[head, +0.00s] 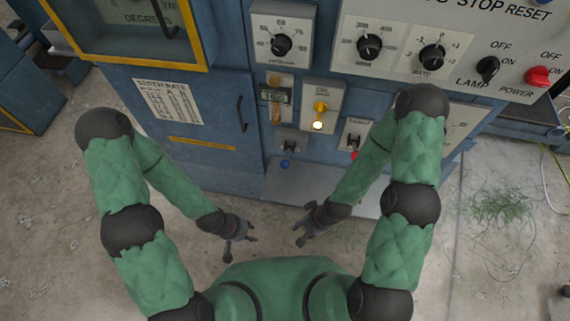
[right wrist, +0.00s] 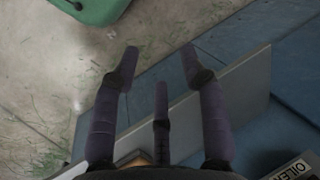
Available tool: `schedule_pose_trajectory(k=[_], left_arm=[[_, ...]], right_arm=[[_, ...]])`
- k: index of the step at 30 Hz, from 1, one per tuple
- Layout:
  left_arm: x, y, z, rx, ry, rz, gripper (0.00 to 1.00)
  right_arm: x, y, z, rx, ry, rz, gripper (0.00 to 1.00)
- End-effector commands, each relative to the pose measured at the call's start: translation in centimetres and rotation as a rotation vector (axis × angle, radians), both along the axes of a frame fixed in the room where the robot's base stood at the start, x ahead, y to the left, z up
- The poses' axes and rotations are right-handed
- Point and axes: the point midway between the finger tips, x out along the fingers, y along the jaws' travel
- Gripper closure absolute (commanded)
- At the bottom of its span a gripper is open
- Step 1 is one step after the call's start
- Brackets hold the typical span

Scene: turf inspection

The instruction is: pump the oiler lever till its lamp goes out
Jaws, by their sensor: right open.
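A light plate (head: 322,103) on the blue cabinet has a label whose top word seems to be "OIL". It carries a yellow knob (head: 320,107) and a lit lamp (head: 318,125). Below are two small lever boxes, one with a blue-tipped lever (head: 285,163), one with a red-tipped lever (head: 354,155) partly behind my right arm. A plate reading "OILER" (right wrist: 295,170) is cut off in the right wrist view; I cannot tell which lever it marks. My left gripper (head: 240,248) is open and empty. My right gripper (head: 299,235) is open and empty, below the levers, touching nothing.
A grey shelf (head: 290,183) juts out at the cabinet's foot, near my right gripper. Dials and switches (head: 487,68) fill the panel above. A cabinet door with a dark handle (head: 240,114) is at left. The floor (head: 500,260) is mostly clear, with grass clippings.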

Motion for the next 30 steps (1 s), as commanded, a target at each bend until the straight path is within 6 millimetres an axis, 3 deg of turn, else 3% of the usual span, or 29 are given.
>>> schedule_pose_trajectory(k=[5,9,30], left_arm=[[0.00,0.00,0.00,0.000,0.000,0.000,0.60],[-0.01,0.00,0.00,0.000,0.000,0.000,0.60],[0.00,0.00,0.00,0.000,0.000,0.000,0.60]], right_arm=[[0.00,0.00,0.00,0.000,0.000,0.000,0.59],[0.00,0.00,0.00,0.000,0.000,0.000,0.99],[0.00,0.00,0.00,0.000,0.000,0.000,1.00]])
